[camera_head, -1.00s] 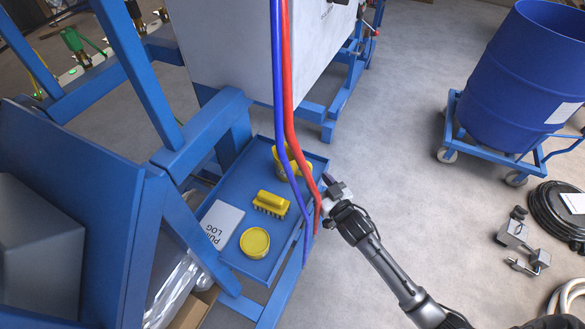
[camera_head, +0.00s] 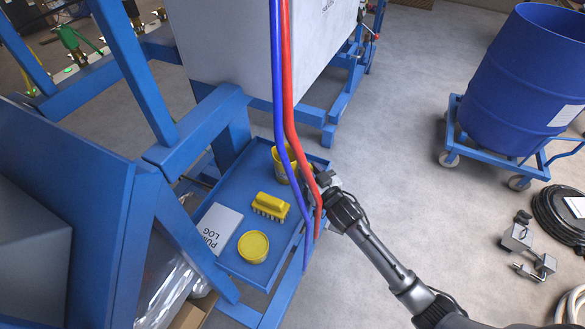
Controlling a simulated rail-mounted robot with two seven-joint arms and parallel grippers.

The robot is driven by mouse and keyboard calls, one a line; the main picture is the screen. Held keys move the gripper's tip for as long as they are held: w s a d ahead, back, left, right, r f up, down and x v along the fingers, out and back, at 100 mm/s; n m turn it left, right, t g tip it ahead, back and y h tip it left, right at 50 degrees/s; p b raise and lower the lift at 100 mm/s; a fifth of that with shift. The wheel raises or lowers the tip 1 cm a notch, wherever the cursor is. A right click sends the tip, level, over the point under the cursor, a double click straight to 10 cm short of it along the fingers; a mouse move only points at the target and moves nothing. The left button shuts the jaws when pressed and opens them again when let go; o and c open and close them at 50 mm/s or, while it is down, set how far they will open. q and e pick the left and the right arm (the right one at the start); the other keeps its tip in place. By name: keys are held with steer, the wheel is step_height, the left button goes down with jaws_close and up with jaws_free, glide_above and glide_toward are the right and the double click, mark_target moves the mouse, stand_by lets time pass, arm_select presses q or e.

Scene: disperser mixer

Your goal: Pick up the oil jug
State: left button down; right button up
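A yellow container (camera_head: 279,167), which looks like the oil jug, stands at the far right end of the blue tray (camera_head: 233,262). The blue and red hoses hang in front of it and hide part of it. My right gripper (camera_head: 312,184) reaches in from the right, just right of the container and partly behind the red hose. I cannot tell whether its fingers are open or touch the container. My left gripper is not in view.
The blue hose (camera_head: 279,90) and red hose (camera_head: 288,110) hang close to my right gripper. A blue drum (camera_head: 525,80) stands on a dolly at right.

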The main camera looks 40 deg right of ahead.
jaws_close()
steer(key=shift+r, duration=0.1)
steer(key=shift+r, duration=0.1)
